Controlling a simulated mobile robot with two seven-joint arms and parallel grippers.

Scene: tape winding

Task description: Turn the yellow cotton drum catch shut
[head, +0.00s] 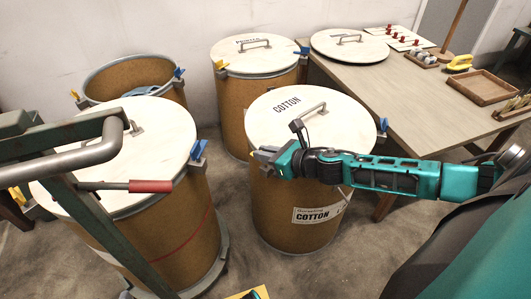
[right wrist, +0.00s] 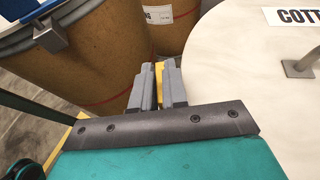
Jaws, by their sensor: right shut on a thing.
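The cotton drum (head: 275,195) stands upright with its white lid (head: 340,125) on, marked COTTON. The lid also shows at the right of the right wrist view (right wrist: 240,75). My right gripper (head: 262,156) is at the left edge of the lid. In the right wrist view its two grey fingers (right wrist: 158,88) are closed around the yellow catch (right wrist: 159,72). The fingers hide most of the catch, so its exact angle cannot be told. A blue catch (head: 383,124) sits on the right side of the same drum. My left gripper is not in view.
A lidded drum (head: 185,235) stands close at the left, with a blue catch (head: 198,151) facing the cotton drum. Another lidded drum (head: 233,105) and an open drum (head: 115,78) stand behind. A table (head: 425,115) with a loose lid (head: 350,47) and a tray (head: 483,87) is at right.

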